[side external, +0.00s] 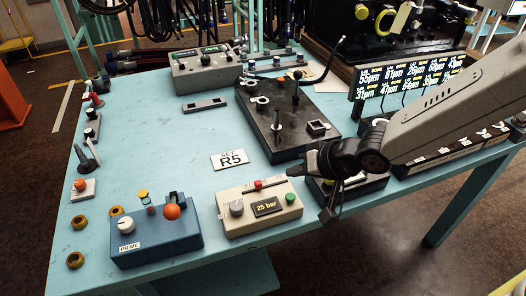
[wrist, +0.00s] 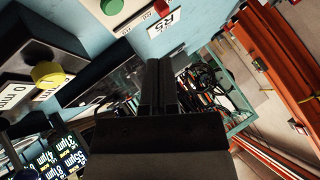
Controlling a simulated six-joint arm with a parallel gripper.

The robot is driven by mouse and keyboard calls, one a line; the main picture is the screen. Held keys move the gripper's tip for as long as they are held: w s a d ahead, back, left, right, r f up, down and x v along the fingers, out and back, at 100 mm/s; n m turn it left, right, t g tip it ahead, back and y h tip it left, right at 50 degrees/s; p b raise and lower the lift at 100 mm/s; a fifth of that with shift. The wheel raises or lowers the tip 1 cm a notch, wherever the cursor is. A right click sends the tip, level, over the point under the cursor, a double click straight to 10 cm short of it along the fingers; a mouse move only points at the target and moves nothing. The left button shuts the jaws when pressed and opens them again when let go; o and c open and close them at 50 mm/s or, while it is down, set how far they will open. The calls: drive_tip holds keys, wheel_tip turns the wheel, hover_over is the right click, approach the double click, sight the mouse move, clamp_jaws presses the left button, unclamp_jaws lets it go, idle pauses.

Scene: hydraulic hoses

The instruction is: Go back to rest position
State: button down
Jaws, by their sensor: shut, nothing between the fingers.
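My gripper (side external: 298,172) reaches in from the right in the side view and points left. It is above the table, between the dark fixture plate (side external: 285,120) and the beige box with the "25 bar" display (side external: 262,208). In the wrist view my gripper's two black fingers (wrist: 157,84) lie together with nothing between them. It holds nothing. I cannot tell its exact height above the table.
The blue table (side external: 175,165) carries a blue PRIME box (side external: 155,235), an R5 card (side external: 229,160) and a grey control box (side external: 206,70). Upright pins stand on the dark plate. A lit display panel (side external: 410,83) stands behind my arm. Table space left of the R5 card is clear.

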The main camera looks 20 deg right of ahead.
drive_tip(key=s+d+g+h, duration=0.1)
drive_tip(key=s+d, duration=0.3)
drive_tip(key=d, duration=0.4)
drive_tip(key=s+d+f+n+g+h, duration=0.1)
drive_tip(key=s+d, duration=0.3)
drive_tip(key=d, duration=0.5)
drive_tip(key=s+d+g+h, duration=0.2)
drive_tip(key=s+d+h, duration=0.1)
drive_tip(key=d, duration=0.6)
drive_tip(key=shift+s+f+n+g, duration=0.25)
drive_tip(key=shift+s+n+g, duration=0.15)
drive_tip(key=shift+s, duration=0.4)
